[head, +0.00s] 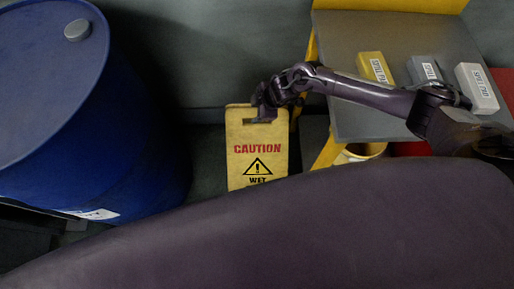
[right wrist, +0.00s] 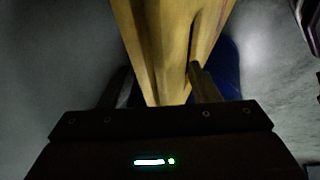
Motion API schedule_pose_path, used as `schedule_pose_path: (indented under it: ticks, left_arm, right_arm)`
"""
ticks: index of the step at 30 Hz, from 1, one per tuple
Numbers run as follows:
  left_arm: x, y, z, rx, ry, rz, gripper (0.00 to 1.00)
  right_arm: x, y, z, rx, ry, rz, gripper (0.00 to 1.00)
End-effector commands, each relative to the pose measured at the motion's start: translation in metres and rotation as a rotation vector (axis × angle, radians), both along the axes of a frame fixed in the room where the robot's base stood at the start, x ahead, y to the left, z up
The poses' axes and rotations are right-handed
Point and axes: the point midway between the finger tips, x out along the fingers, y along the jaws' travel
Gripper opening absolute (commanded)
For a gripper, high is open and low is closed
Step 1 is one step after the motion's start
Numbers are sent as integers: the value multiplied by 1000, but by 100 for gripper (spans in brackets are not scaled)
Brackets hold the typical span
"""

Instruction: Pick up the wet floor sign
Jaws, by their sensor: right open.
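The yellow wet floor sign (head: 257,158) stands upright on the floor in the middle of the head view, with "CAUTION" and a warning triangle on it. Its lower part is hidden behind my own body. My right gripper (head: 266,108) is at the sign's top edge, reaching in from the right. In the right wrist view the sign (right wrist: 172,45) lies between the two fingers of the open right gripper (right wrist: 160,85). Whether the fingers touch it I cannot tell. My left gripper is not in view.
A large blue drum (head: 95,130) stands on the left. On the right is a grey-topped cart (head: 365,115) with a yellow frame, carrying a yellow box (head: 375,68), a grey box (head: 424,70) and a white box (head: 477,88). A yellow container (head: 358,153) is below it.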

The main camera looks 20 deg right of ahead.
Motion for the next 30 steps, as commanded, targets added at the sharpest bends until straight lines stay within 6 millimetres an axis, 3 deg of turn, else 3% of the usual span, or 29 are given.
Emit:
schedule_pose_path:
  ticks: [23,30]
  left_arm:
    - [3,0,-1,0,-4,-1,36]
    - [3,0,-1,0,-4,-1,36]
  right_arm:
    - [0,0,-5,0,0,-1,55]
    - [0,0,-5,0,0,-1,25]
